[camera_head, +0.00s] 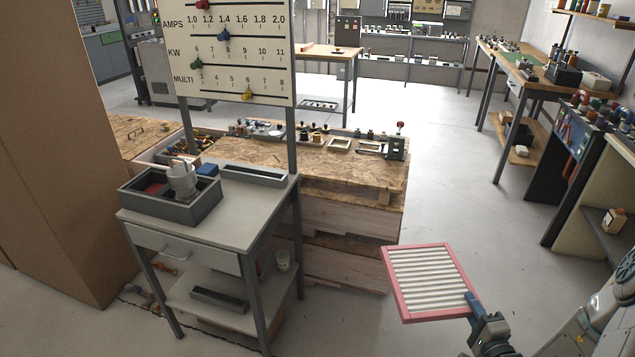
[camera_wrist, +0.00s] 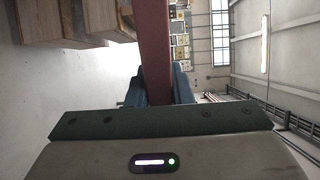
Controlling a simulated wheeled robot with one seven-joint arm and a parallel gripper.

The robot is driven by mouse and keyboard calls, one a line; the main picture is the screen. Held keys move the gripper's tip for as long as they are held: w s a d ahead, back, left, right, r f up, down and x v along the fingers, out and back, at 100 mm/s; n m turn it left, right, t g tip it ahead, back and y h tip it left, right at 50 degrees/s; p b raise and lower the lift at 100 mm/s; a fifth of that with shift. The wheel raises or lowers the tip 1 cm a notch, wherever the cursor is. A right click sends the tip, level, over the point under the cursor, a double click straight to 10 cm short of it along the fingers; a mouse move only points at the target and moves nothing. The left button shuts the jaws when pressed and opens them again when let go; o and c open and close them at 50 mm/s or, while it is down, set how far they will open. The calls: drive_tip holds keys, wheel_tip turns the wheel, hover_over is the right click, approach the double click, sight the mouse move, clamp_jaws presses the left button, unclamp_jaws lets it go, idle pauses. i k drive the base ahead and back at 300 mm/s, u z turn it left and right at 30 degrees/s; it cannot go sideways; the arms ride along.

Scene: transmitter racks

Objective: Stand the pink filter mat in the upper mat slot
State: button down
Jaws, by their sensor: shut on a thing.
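The pink filter mat (camera_head: 391,289), a pink frame around pale ribs, is held out over the floor at the lower right of the head view. My gripper (camera_head: 473,304) is shut on its lower right edge. In the wrist view the mat shows edge-on as a reddish bar (camera_wrist: 154,45) between my fingers (camera_wrist: 157,92). A narrow grey trough (camera_head: 257,176) is on top of the small table, and a similar one (camera_head: 220,298) is on its lower shelf. I cannot tell for sure which is the upper mat slot. The mat is apart from both.
The small grey table (camera_head: 240,212) also bears a grey divided box (camera_head: 200,210) with a white jug (camera_head: 182,180). Behind it are wooden crates (camera_head: 340,215) and a scale board (camera_head: 235,50) on posts. A workbench (camera_head: 520,70) stands at right. Clear floor (camera_head: 450,170) lies between.

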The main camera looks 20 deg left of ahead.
sight(252, 172)
drive_tip(key=u, duration=1.35)
